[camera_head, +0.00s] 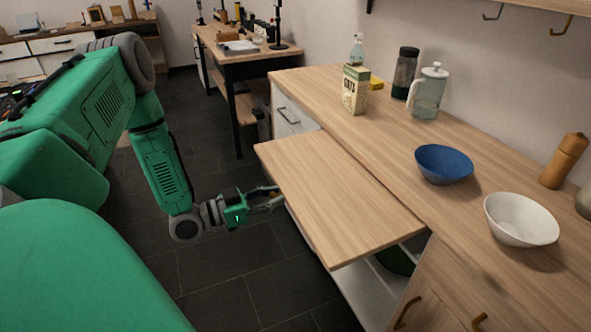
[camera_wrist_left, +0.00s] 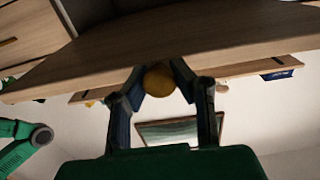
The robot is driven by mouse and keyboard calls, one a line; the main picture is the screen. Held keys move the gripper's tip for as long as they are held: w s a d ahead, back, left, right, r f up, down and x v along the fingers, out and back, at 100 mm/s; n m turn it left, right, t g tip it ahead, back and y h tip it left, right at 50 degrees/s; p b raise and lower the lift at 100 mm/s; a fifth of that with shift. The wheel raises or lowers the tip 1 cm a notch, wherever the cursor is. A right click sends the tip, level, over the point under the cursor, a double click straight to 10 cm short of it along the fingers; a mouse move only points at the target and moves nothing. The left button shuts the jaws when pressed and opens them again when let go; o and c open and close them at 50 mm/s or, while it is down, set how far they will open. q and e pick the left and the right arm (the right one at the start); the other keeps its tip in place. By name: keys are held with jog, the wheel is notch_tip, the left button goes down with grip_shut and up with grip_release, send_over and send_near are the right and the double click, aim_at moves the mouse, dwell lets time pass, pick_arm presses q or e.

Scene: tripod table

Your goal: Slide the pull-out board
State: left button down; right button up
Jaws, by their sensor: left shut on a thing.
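The pull-out board (camera_head: 335,195) is a flat wooden panel sticking out from the counter front at the left, just below the countertop. My left gripper (camera_head: 272,198) is at the board's outer edge. In the left wrist view its two fingers (camera_wrist_left: 160,85) close around a round brass-coloured knob (camera_wrist_left: 159,80) at the edge of the board (camera_wrist_left: 180,42). In the head view the knob is hidden by the fingers and the board. My right gripper is not in view.
The counter (camera_head: 390,140) holds a carton (camera_head: 355,90), a dark jar (camera_head: 404,73), a glass pitcher (camera_head: 428,92), a blue bowl (camera_head: 443,165), a white bowl (camera_head: 521,219) and a wooden mill (camera_head: 564,161). The board's top is clear. Open floor (camera_head: 225,272) lies before it.

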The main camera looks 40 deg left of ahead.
pick_arm(q)
jog(key=shift+s+a, duration=0.3)
jog(key=shift+s, duration=0.25)
jog(key=c, duration=1.3)
grip_release()
jog(key=shift+a, duration=0.1)
jog(key=v, duration=1.2)
jog(key=shift+f, duration=0.15)
